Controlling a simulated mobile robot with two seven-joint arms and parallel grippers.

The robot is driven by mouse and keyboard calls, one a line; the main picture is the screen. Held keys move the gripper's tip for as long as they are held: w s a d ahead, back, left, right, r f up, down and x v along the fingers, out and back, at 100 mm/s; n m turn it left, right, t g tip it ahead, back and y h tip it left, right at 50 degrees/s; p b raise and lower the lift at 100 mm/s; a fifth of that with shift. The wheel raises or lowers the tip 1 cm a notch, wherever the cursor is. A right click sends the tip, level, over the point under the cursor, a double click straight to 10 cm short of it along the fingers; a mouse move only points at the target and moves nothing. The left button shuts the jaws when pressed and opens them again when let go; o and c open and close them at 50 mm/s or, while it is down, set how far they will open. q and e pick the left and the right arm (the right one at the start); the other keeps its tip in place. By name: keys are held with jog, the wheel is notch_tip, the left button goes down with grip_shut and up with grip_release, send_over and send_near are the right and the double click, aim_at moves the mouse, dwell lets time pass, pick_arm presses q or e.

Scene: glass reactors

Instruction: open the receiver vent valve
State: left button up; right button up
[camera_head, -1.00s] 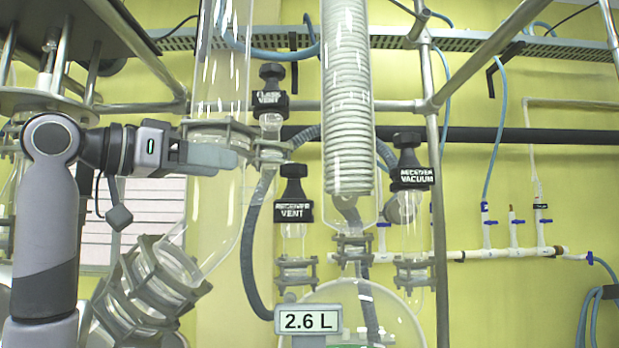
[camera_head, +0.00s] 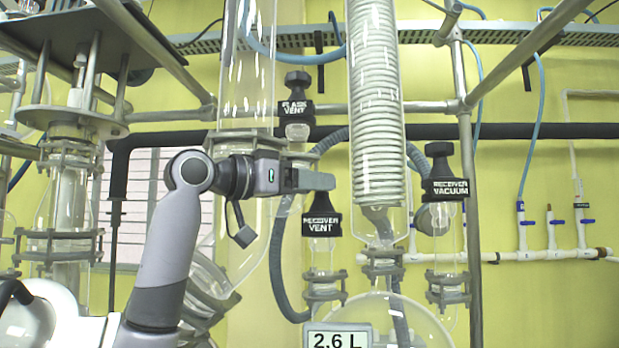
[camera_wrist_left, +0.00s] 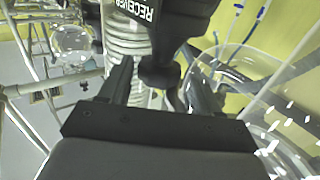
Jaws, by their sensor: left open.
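The receiver vent valve (camera_head: 322,219) has a black labelled body and a black knob on top, above a clear glass neck right of the middle. My left gripper (camera_head: 324,181) reaches in from the left, its fingertips at the level of the knob top, partly hiding it. I cannot tell whether a finger touches the knob. My right gripper is not in view.
The flask vent valve (camera_head: 296,107) stands behind and above my gripper. The coiled condenser (camera_head: 376,110) rises close to the right, with the receiver vacuum valve (camera_head: 444,188) beyond it. The glass receiver (camera_head: 400,318) and its 2.6 L display (camera_head: 338,338) lie below.

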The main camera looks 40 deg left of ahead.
pick_arm(q)
jog(key=shift+w+d, duration=0.1)
jog(key=shift+w, duration=0.15)
jog(key=c, duration=0.8)
jog(key=shift+o, duration=0.2)
jog(key=shift+y, duration=0.4)
